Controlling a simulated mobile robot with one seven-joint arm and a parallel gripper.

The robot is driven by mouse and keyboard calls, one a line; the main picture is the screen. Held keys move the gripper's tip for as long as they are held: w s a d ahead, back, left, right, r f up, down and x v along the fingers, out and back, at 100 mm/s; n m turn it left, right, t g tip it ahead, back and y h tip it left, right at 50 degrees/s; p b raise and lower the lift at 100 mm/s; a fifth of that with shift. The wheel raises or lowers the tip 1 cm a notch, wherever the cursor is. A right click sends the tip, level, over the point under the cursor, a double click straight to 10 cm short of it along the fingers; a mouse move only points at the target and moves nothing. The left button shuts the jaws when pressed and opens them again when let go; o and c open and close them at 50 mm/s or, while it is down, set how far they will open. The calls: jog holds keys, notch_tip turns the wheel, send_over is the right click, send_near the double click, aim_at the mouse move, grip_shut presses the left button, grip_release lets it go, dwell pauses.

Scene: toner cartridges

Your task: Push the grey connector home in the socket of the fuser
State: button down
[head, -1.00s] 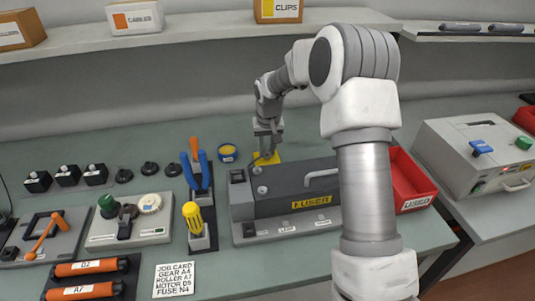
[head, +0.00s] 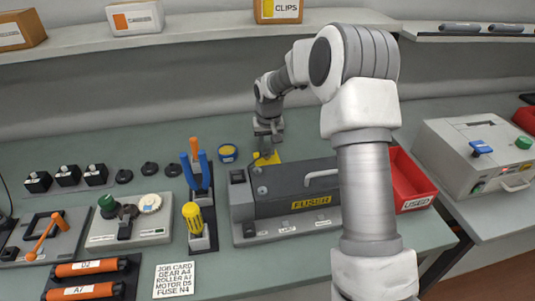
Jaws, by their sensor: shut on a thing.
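The fuser (head: 295,197) is a long dark grey unit on a lighter grey base, with a yellow FUSER label and a pale handle on top. A small grey block (head: 237,176) stands at its left end; I cannot tell whether this is the socket. My gripper (head: 266,152) points down behind the fuser's back left corner, over a yellow patch (head: 273,158). It is shut on a small grey piece, apparently the grey connector. The piece is mostly hidden by the fingers and too small to show clearly. I cannot tell whether it touches the socket.
A red USED bin (head: 411,185) stands to the fuser's right. A yellow-handled screwdriver (head: 195,217) and blue-handled pliers (head: 204,165) stand in holders to its left. A yellow-and-blue round tin (head: 228,153) is left of my gripper. A shelf (head: 200,34) runs above the back.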

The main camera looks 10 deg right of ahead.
jog(key=shift+r+p, duration=0.6)
jog(key=shift+r, duration=0.35)
dwell(0.3)
jog(key=shift+r, duration=0.1)
